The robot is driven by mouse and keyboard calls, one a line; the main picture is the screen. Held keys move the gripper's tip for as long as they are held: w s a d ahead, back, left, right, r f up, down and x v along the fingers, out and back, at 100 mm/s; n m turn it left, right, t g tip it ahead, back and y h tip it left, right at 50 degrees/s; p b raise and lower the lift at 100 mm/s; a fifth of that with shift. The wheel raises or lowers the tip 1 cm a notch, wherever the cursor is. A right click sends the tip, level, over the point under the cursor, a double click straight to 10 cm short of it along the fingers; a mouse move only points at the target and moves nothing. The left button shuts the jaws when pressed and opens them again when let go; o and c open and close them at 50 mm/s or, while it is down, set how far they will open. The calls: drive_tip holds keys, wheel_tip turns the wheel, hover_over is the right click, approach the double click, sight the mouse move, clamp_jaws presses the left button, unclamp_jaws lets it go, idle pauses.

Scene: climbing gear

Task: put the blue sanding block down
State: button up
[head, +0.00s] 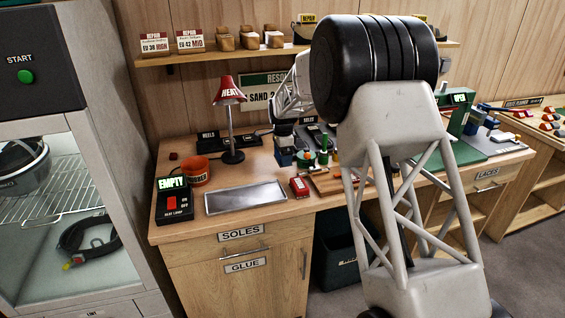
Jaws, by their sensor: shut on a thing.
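My gripper (284,146) is small in the head view, above the middle of the workbench (275,160) and to the right of the red lamp. It points down and is shut on the blue sanding block (284,158). The block shows as a small dark blue patch under the fingers, close to the bench top. I cannot tell whether it touches the bench. My own arm hides much of the bench to the right.
A shelf (200,57) runs above. Small items crowd the area right of my gripper.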

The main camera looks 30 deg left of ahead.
drive_tip(key=shift+w+a, duration=0.1)
drive_tip(key=shift+w+a, duration=0.1)
drive_tip(key=shift+w, duration=0.05)
drive_tip(key=shift+f, duration=1.8)
drive_tip(key=shift+f, duration=0.1)
drive_tip(key=o, duration=0.6)
drive_tip(key=shift+r, duration=6.1)
